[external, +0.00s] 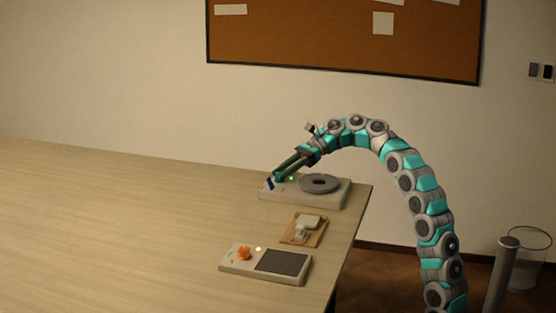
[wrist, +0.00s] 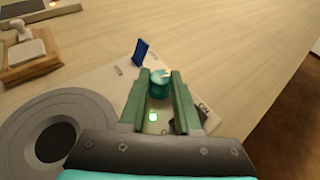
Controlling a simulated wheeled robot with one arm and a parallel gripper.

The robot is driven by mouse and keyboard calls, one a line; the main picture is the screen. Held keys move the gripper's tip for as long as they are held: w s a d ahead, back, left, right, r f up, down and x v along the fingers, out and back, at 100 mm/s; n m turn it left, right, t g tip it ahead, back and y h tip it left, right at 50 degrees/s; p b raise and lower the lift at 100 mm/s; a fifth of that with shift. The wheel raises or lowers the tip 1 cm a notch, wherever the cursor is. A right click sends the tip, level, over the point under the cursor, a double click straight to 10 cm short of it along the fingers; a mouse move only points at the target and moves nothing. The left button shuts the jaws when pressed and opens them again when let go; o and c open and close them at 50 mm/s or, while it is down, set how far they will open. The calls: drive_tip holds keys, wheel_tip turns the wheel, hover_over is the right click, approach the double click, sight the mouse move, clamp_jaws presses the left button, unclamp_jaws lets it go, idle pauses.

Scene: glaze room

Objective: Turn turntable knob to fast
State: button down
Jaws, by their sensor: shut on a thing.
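The turntable unit (external: 333,196) is a pale flat box near the table's right edge, with a grey round disc (external: 319,183) on top. The disc also shows at the lower left of the wrist view (wrist: 90,128). A teal knob (wrist: 159,84) with a pale pointer mark on its top stands on the unit. My gripper (wrist: 159,77) is shut on the knob, one green finger on each side.
A small blue upright piece (wrist: 140,52) stands close beyond the knob, and a green light (wrist: 153,117) glows nearer. A wooden tray with a white object (external: 304,230) and another box with an orange knob (external: 244,253) lie nearby. The table's left is clear.

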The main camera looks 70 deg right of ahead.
drive_tip(key=shift+d+f+t+b, duration=0.2)
drive_tip(key=shift+d+t+b, duration=0.1)
drive_tip(key=shift+b, duration=0.85)
drive_tip(key=m+h+b, duration=0.1)
drive_tip(key=b, duration=0.1)
drive_tip(key=shift+d+r+b, duration=0.1)
drive_tip(key=shift+r+b, duration=0.05)
drive_tip(key=shift+b, duration=0.25)
drive_tip(key=m+t+b, duration=0.1)
drive_tip(key=b, duration=0.2)
drive_tip(key=shift+s+a+h+b, duration=0.1)
drive_tip(key=shift+a+h+b, duration=0.1)
drive_tip(key=shift+h+b, duration=0.15)
drive_tip(key=shift+a+m+t+h+b, duration=0.2)
drive_tip(key=shift+m+t+h+b, duration=0.2)
drive_tip(key=shift+m+h+b, duration=0.25)
drive_tip(key=c, duration=0.6)
unclamp_jaws()
drive_tip(key=shift+a, duration=0.15)
